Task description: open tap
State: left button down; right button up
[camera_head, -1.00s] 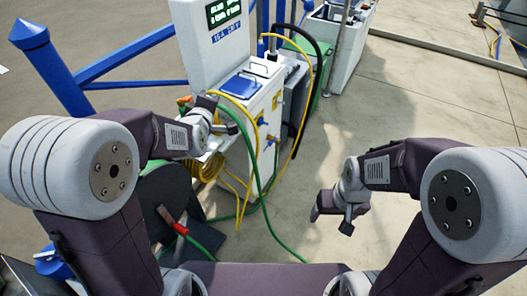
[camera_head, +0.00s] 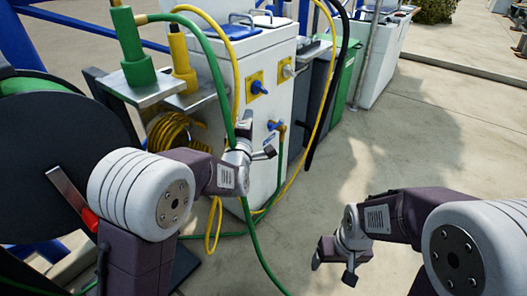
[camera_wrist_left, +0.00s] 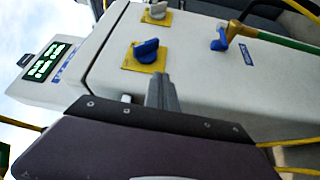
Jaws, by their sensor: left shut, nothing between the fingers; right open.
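A tap with a blue lever (camera_head: 272,126) and a brass body (camera_head: 281,127) is on the side of a white cabinet (camera_head: 264,107), with a green hose on it. It also shows in the left wrist view at upper right, its blue lever (camera_wrist_left: 219,40) beside the brass body (camera_wrist_left: 236,29). My left gripper (camera_head: 245,122) is shut and empty, left of the tap in the head view. In the left wrist view its tip (camera_wrist_left: 162,90) points at the cabinet, below a blue knob (camera_wrist_left: 146,50). My right gripper (camera_head: 323,252) is open and empty over the floor.
The blue knob and a grey knob (camera_head: 287,71) sit on yellow plates above the tap. Yellow and green hoses hang round the cabinet. A black hose reel (camera_head: 60,140) and a shelf (camera_head: 140,92) with green and yellow nozzles stand left. The concrete floor (camera_head: 395,130) at right is clear.

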pick_arm(q)
notch_tip(320, 180, down, 10)
jog(key=d+h+b, duration=0.1)
jog(key=d+b, duration=0.1)
jog(key=b, duration=0.3)
jog(key=shift+s+d+m+g+b, duration=0.3)
jog(key=shift+d, duration=0.05)
pick_arm(e)
notch_tip(320, 180, down, 8)
jog(key=shift+f, duration=0.25)
pick_arm(q)
jog(key=w+p, duration=0.2)
jog(key=w, duration=0.1)
jog(key=w+d+p, duration=0.1)
jog(key=w+p, duration=0.1)
jog(key=w, duration=0.1)
jog(key=w+p, duration=0.2)
jog(key=w, duration=0.2)
jog(key=shift+d, duration=0.15)
pick_arm(e)
notch_tip(320, 180, up, 6)
jog(key=shift+f, duration=0.1)
pick_arm(q)
jog(key=shift+r, duration=0.1)
